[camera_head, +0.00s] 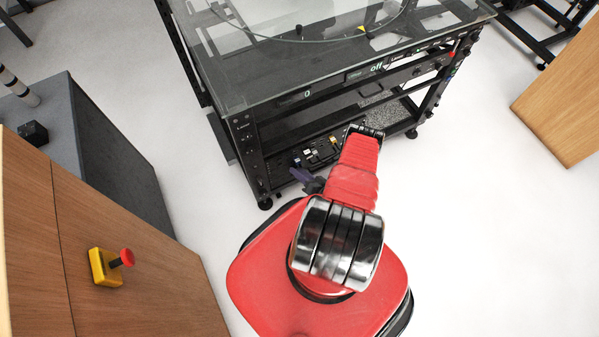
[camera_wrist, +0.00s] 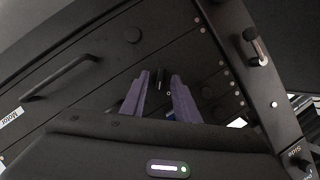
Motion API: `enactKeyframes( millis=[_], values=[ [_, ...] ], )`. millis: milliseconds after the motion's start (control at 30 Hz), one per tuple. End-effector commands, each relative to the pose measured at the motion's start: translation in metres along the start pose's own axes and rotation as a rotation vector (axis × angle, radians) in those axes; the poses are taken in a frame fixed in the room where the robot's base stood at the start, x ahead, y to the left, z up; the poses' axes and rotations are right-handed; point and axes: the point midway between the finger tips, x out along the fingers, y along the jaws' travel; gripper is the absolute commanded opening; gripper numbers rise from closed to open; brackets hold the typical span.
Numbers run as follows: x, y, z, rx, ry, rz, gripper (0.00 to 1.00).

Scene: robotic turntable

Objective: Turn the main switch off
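The turntable rig (camera_head: 350,84) is a black metal frame with a glass top, and its front displays read "0" and "off". I cannot tell for certain which control is the main switch. In the wrist view, a small dark upright part (camera_wrist: 161,78) on the black panel shows between and beyond my fingertips. A lever-like control (camera_wrist: 257,46) sits to the right on the frame post. My gripper (camera_wrist: 160,78) has two purple fingers standing apart with a gap between them, pointing at the panel. In the head view, my gripper (camera_head: 306,180) is low beside the rig's lower front left.
A dark handle (camera_wrist: 60,77) and several knobs are on the panel. A wooden cabinet (camera_head: 110,235) with a red-and-yellow button (camera_head: 113,264) stands at left, and a wooden block (camera_head: 565,95) at right. The white floor is clear at lower right.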

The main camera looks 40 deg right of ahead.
Motion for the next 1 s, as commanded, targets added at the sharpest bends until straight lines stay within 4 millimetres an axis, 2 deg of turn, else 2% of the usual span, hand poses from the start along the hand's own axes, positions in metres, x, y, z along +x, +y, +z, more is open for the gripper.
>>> enactKeyframes(
  millis=[300, 700, 1000],
  values=[
    [0.0013, -0.0002, 0.0001, 0.0, -0.001, 0.001, 0.27],
    [0.0011, -0.0001, 0.0002, 0.0, -0.001, 0.001, 0.0],
    [0.0016, 0.0014, -0.0009, -0.002, -0.001, 0.003, 0.0]
  ],
)
